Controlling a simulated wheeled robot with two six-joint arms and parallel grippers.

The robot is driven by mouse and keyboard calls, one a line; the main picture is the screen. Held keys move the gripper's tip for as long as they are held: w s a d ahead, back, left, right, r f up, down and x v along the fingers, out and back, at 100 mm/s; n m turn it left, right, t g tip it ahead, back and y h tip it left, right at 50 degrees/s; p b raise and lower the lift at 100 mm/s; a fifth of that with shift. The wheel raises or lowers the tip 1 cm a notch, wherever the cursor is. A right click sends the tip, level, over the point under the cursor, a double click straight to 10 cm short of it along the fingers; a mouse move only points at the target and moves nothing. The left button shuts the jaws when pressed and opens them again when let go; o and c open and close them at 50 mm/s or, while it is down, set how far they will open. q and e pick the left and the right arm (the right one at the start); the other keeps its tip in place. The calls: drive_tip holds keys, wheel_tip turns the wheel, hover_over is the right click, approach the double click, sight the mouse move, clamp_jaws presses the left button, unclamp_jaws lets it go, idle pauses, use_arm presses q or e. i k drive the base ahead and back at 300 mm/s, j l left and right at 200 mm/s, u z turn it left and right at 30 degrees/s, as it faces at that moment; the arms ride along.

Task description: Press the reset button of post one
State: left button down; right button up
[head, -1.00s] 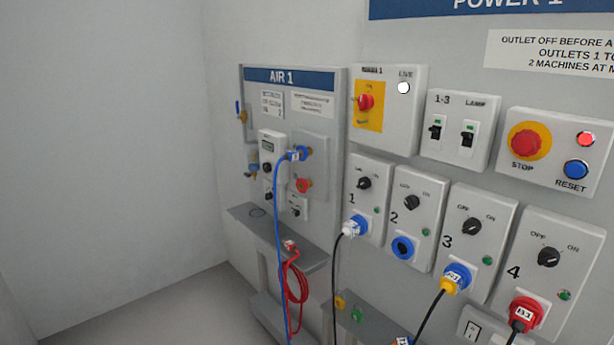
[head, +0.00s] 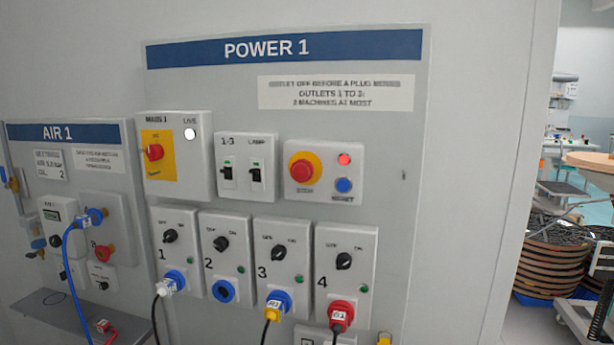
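The blue reset button (head: 343,185) is at the lower right of a light grey box (head: 323,172) on the POWER 1 panel. A red lamp (head: 344,159) shows bright above it. The red STOP mushroom button (head: 303,171) on its yellow surround is to its left. The lettering under both buttons is small and blurred. Nothing touches the box. Neither of my grippers is in the head view.
Outlets 1 to 4 are below, with plugs in 1, 3 and 4; outlet 2 (head: 224,291) is empty. The AIR 1 panel (head: 68,133) with a blue hose is at left. Stacked reels (head: 556,255) and a trolley are beyond the wall's right edge.

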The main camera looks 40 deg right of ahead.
sight(343, 185)
drive_tip(key=z, duration=1.3)
